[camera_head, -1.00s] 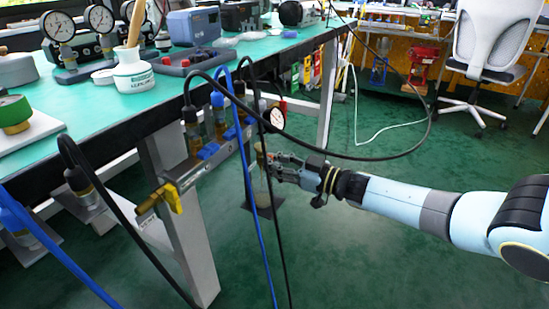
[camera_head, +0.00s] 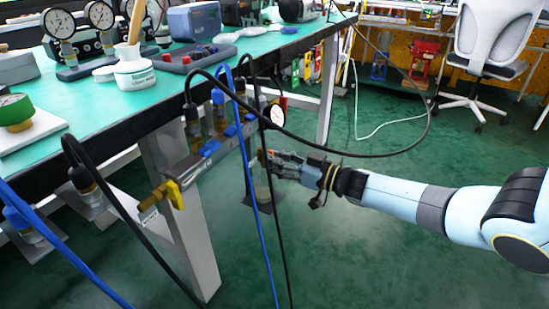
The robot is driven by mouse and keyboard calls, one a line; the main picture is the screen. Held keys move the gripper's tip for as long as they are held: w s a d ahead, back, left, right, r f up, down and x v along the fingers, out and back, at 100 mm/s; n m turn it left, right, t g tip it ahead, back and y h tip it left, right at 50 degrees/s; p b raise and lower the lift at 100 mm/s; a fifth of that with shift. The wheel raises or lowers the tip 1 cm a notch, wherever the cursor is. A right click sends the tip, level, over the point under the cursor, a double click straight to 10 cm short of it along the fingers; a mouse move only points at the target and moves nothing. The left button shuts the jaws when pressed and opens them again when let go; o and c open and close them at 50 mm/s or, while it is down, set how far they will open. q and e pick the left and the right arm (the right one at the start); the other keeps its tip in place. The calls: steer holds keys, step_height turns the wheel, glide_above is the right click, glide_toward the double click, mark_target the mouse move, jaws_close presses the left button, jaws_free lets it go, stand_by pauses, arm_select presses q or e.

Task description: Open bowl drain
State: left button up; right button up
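A clear bowl with an amber tint (camera_head: 262,190) hangs under the bench edge, below a small white dial gauge (camera_head: 277,115). A dark plate sits at its lower end. Its drain is too small to make out. My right gripper (camera_head: 268,162) comes in from the right, with its fingertips at the upper part of the bowl. The fingers overlap the bowl in the picture, and I cannot tell whether they touch it or how far they are apart. My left gripper is not in view.
Black and blue hoses (camera_head: 258,215) hang in front of the bowl and gripper. A metal manifold with a yellow-handled valve (camera_head: 174,194) runs along the green bench (camera_head: 110,98). A bench leg (camera_head: 185,225) stands to the left. The floor below my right arm is clear.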

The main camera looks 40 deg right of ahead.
steer(key=v, duration=1.2)
steer(key=shift+s+f, duration=0.1)
steer(key=shift+s, duration=0.05)
stand_by(0.3)
